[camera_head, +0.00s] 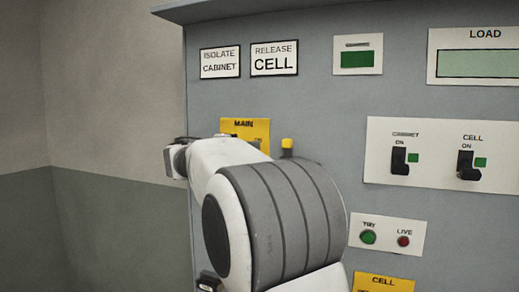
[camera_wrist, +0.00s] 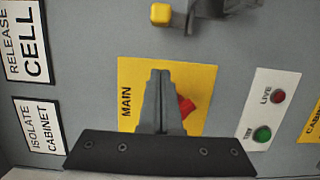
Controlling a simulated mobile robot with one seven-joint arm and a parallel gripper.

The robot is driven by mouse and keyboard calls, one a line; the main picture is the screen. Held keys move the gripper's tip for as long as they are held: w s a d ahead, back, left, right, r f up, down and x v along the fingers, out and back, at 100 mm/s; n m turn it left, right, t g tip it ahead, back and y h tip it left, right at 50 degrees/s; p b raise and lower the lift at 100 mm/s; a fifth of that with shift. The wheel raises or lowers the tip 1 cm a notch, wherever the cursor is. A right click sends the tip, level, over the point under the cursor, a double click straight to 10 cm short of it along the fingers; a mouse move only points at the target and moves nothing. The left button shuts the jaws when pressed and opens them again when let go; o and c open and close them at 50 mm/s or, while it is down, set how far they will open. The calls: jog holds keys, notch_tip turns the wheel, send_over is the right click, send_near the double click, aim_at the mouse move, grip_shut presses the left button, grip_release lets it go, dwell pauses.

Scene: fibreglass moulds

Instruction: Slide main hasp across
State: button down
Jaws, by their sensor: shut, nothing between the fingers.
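The yellow MAIN plate (camera_head: 245,128) is on the grey panel, largely hidden behind my arm in the head view. In the wrist view the MAIN plate (camera_wrist: 205,80) lies behind my gripper (camera_wrist: 160,72), whose two fingers are together and empty. A red handle (camera_wrist: 186,106) shows just right of the fingers; whether they touch it I cannot tell. A yellow knob (camera_wrist: 161,14) on a dark bar, perhaps the main hasp, sits apart from the fingertips at the top of the wrist view. The yellow knob (camera_head: 287,143) also shows right of the plate in the head view.
Around it are the RELEASE CELL label (camera_head: 274,58), the ISOLATE CABINET label (camera_head: 220,63), the CABINET switch (camera_head: 399,160), the CELL switch (camera_head: 468,167) and the TRY/LIVE plate (camera_head: 387,249). A lower yellow CELL plate (camera_head: 383,284) is partly in view. Bare panel lies between the plates.

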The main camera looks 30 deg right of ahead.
jog(key=v, duration=0.7)
jog(key=shift+s+a+b, duration=0.2)
jog(key=shift+s+b, duration=0.25)
jog(key=shift+s, duration=0.05)
jog(key=shift+r, duration=0.15)
jog(key=s+a+f+m+g+y, duration=0.25)
jog(key=s+f+y, duration=0.55)
jog(key=s+f, duration=0.75)
jog(key=s+a+f+m+y, duration=0.2)
jog(key=s+a+f+y, duration=0.6)
jog(key=s+a+f, duration=0.3)
jog(key=s+a, duration=0.2)
jog(key=s, duration=0.1)
jog(key=shift+s+f+t, duration=0.25)
jog(key=shift+f+t, duration=0.05)
jog(key=shift+t, duration=0.05)
